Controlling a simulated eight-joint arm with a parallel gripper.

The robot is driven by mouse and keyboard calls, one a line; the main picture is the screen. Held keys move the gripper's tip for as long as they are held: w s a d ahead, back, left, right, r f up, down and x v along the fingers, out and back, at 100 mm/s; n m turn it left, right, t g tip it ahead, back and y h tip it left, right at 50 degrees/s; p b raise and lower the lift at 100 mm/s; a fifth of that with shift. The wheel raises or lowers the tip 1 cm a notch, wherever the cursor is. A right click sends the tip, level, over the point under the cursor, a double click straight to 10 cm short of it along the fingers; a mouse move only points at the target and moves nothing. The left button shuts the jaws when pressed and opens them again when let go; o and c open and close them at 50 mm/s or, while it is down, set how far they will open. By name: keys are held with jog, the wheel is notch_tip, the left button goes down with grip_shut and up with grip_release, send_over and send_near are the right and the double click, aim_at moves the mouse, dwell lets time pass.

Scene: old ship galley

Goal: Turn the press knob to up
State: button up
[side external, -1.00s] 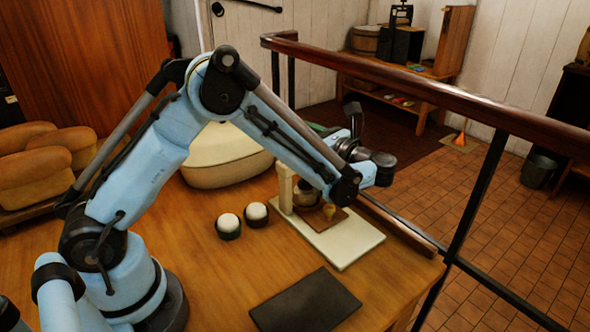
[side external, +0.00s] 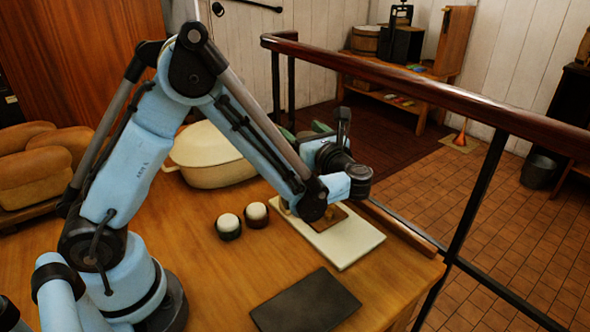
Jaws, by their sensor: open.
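The press stands near the right edge of the wooden table. Its pale flat base (side external: 345,241) shows, with part of a brown plate (side external: 329,219) on it. The upper part of the press and the knob are hidden behind my arm, so I cannot tell the knob's setting. My gripper (side external: 338,165) is open, at the end of the arm over the far part of the press. Its fingertips are mostly hidden by my wrist, and I cannot tell whether they touch the knob.
Two dark cups with white tops (side external: 229,226) (side external: 256,214) stand left of the press. A cream lidded pot (side external: 212,158) sits behind them. A dark flat slab (side external: 305,300) lies at the front. Bread-like loaves (side external: 40,165) are at the left. A railing (side external: 430,95) runs beyond the table.

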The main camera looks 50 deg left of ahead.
jog(key=s+d+t, duration=0.1)
jog(key=s+d, duration=0.2)
jog(key=d, duration=0.9)
notch_tip(320, 180, up, 10)
jog(key=a+h, duration=0.1)
jog(key=a, duration=0.1)
jog(key=a+n+h, duration=0.3)
jog(key=a+h, duration=0.1)
jog(key=s+d+n+t+h, duration=0.2)
jog(key=s+n+h, duration=0.7)
jog(key=n, duration=0.7)
jog(key=h, duration=0.3)
jog(key=shift+s+d+n+t+h, duration=0.15)
jog(key=shift+d+n+t+h, duration=0.15)
jog(key=shift+d+n+t, duration=0.1)
